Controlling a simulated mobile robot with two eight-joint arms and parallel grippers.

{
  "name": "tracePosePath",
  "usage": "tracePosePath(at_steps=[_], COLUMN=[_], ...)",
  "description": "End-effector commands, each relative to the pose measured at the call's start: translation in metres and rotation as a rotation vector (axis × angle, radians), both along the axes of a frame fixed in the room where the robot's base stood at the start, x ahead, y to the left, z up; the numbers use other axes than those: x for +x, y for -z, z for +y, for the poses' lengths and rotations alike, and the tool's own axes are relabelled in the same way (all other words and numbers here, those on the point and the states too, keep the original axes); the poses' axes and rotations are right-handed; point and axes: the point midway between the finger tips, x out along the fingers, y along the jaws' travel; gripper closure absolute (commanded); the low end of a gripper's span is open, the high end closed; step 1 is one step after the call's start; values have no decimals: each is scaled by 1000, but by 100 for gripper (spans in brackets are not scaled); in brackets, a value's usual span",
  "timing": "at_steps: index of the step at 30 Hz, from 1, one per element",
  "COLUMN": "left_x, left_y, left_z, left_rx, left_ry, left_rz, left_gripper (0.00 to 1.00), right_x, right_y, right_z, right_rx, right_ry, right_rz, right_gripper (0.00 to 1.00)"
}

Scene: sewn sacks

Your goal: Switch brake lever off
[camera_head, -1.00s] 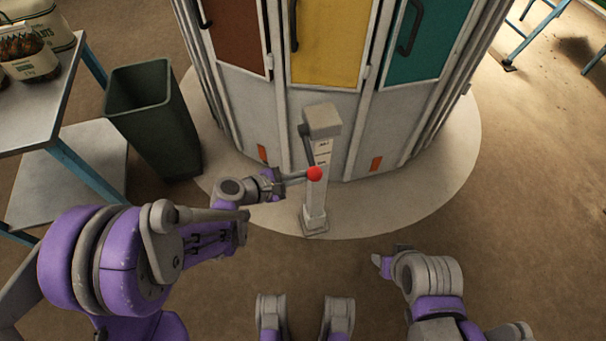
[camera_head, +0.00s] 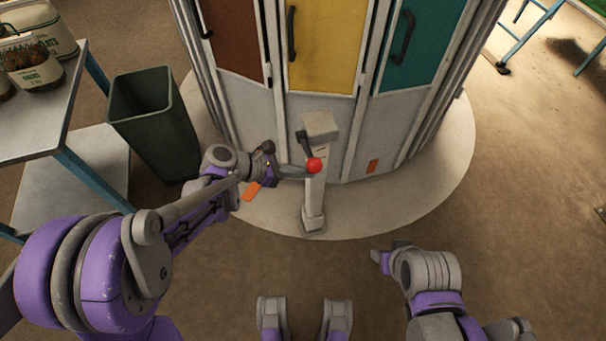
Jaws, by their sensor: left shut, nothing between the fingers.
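The brake lever is a dark arm ending in a red ball (camera_head: 314,165). It is mounted on the left side of a pale post (camera_head: 314,195) with a box-shaped head (camera_head: 320,127). The lever slopes down from the head toward me. My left gripper (camera_head: 306,173) is shut and empty, its fingertips just left of and slightly below the red ball; whether they touch it is unclear. My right gripper (camera_head: 379,258) is low at the right, well away from the post, and its fingers are too unclear to judge.
A rounded cabinet with brown, yellow (camera_head: 322,45) and teal doors stands behind the post on a pale round base (camera_head: 430,180). A dark green bin (camera_head: 155,125) and a metal table (camera_head: 70,110) with sacks are at the left.

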Motion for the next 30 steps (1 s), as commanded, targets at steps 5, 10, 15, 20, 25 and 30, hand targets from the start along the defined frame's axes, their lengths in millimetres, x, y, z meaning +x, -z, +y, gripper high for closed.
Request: tracePosePath(at_steps=[5,10,15,20,25,30], left_x=[3,7,9,11,12,12], left_y=[-19,-32,-40,-44,-46,-46], left_z=[0,2,3,3,4,4], left_rx=[-49,-84,-85,-84,-84,-85], left_ry=[0,-1,0,-1,-1,-1], left_rz=[140,249,254,253,253,252], left_gripper=[100,100,100,100,100,100], right_x=[0,0,0,0,-1,-1], right_y=[-6,-10,-13,-14,-15,-15], right_z=[0,0,0,0,0,0], right_rx=[0,0,0,0,0,0], right_ry=[0,0,0,0,0,0], right_rz=[-2,-4,-5,-5,-5,-5], right_gripper=[50,50,50,50,50,50])
